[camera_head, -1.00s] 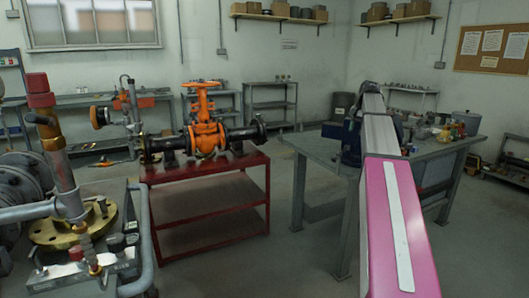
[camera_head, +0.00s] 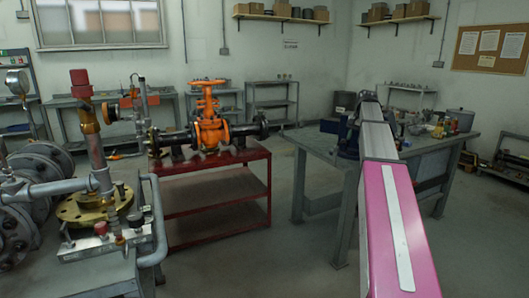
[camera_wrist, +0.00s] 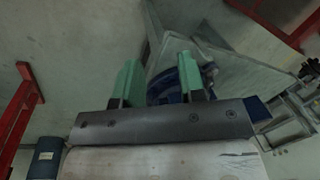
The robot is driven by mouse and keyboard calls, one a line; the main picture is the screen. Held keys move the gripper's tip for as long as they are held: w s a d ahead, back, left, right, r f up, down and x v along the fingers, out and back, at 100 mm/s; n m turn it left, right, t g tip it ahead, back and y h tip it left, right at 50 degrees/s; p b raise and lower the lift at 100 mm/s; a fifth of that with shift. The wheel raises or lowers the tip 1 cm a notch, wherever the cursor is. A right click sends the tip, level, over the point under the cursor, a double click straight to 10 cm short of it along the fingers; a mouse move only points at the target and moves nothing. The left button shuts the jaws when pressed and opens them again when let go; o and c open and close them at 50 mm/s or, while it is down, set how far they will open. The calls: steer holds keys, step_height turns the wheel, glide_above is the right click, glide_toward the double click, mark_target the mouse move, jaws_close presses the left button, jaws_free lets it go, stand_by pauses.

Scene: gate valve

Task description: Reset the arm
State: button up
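My arm (camera_head: 397,225), pink and grey, reaches forward on the right side of the head view, past the grey workbench. My gripper shows in the wrist view (camera_wrist: 160,80), with two green fingers spread apart and nothing held between them. In the head view I cannot make out the gripper. The orange gate valve (camera_head: 210,130) with its orange handwheel sits upright on the red cart (camera_head: 215,195), left of my arm and well apart from it. A blue object, possibly a vise, shows beyond the fingers in the wrist view (camera_wrist: 166,85).
The grey workbench (camera_head: 315,147) with small items stands beside and beyond my arm. A bench with pipes and a brass flange (camera_head: 95,205) is at the near left. Shelves (camera_head: 272,100) line the back wall. Floor between the cart and workbench is clear.

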steer(key=s+a+f+n, duration=0.1)
steer(key=s+a+f, duration=0.3)
steer(key=f, duration=0.4)
steer(key=s+a+f+n, duration=0.1)
steer(key=s+a+f, duration=0.25)
steer(key=f, duration=0.45)
steer(key=s+a+f+n, duration=0.1)
steer(key=s+a+f, duration=0.3)
steer(key=f, duration=0.4)
steer(key=s+a+f+n, duration=0.1)
steer(key=s+a+f, duration=0.2)
steer(key=s+f, duration=0.2)
steer(key=s+a+f+n+h, duration=0.1)
steer(key=s+a+f, duration=0.2)
steer(key=s+f, duration=0.3)
steer(key=s+a+f+n+g, duration=0.1)
steer(key=s+a+f, duration=0.2)
steer(key=s+f, duration=0.2)
steer(key=s, duration=0.2)
steer(key=shift+s+a+f+h, duration=0.25)
steer(key=shift+s+f+h, duration=0.05)
steer(key=shift+f+h, duration=0.1)
